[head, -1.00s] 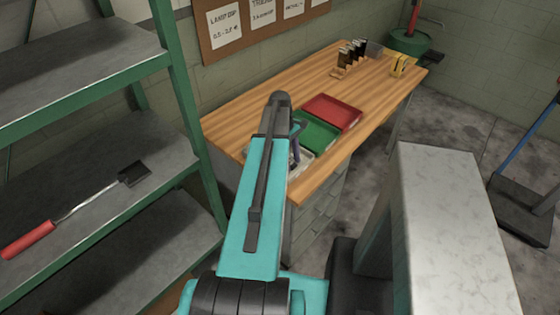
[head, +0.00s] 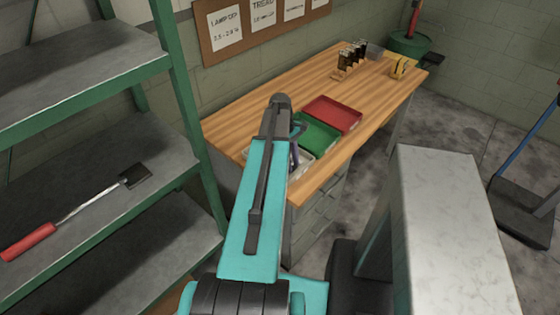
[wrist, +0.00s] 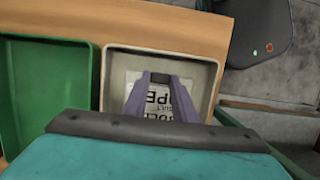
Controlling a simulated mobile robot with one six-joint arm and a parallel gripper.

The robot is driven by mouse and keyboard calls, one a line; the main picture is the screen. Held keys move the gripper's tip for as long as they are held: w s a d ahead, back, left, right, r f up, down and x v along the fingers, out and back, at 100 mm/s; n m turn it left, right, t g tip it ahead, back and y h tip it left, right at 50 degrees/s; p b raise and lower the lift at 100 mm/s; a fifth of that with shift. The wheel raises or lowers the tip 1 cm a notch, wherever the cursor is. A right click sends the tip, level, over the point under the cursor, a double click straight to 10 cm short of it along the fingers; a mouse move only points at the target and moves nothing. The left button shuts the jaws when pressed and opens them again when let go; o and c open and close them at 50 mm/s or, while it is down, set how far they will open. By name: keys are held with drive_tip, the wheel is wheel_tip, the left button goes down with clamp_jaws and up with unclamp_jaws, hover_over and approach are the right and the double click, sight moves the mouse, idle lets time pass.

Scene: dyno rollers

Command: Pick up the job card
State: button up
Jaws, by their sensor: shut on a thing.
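The job card (wrist: 182,92) is a white card with black print, lying low in the white tray (wrist: 207,66) in the wrist view. My gripper (wrist: 161,76) is over the tray with its purple fingers shut on the card. The fingers and my wrist hide part of the card. In the head view my arm hides most of the white tray (head: 306,164), and the purple gripper (head: 296,146) shows only partly beside the arm. The card cannot be made out there.
A green tray (head: 313,133) and a red tray (head: 333,114) sit beside the white tray on the wooden bench (head: 240,117). Bottles in a rack (head: 348,62) and a yellow item (head: 399,68) stand farther back. A green-framed shelf (head: 186,95) rises at left.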

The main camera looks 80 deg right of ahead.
drive_tip(key=shift+s+a+r+p+v, duration=0.15)
drive_tip(key=shift+s+p+v, duration=0.1)
drive_tip(key=shift+p+v, duration=0.8)
drive_tip(key=shift+s+a+p+v, duration=0.2)
drive_tip(key=shift+p+v, duration=0.35)
drive_tip(key=shift+v, duration=0.85)
drive_tip(key=shift+s+a+r+p+v, duration=0.1)
drive_tip(key=shift+s+p+v, duration=0.2)
drive_tip(key=shift+p+v, duration=0.75)
